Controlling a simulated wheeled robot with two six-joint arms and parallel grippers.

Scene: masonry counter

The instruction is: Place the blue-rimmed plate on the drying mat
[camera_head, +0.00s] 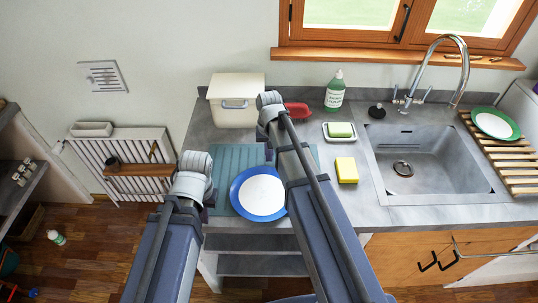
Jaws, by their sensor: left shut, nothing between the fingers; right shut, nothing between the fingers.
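The blue-rimmed plate (258,192), white in the middle, lies face up over the front part of the teal ridged drying mat (236,158). Its near rim reaches about the mat's front edge, close to the counter edge; my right arm covers part of its right side. My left gripper (207,196) is mostly hidden behind its wrist, left of the plate at the mat's left edge; it is shut and empty. My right gripper (268,118) is beyond the plate, near the mat's far side, shut and empty, its fingertips largely hidden by the arm.
A cream bin (234,100) stands behind the mat. A red item (297,109), a soap bottle (335,91), a green sponge (340,130) on a dish and a yellow sponge (347,170) are to the right. The sink (420,155) and a green-rimmed plate (494,124) on a wooden rack (512,160) lie farther right.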

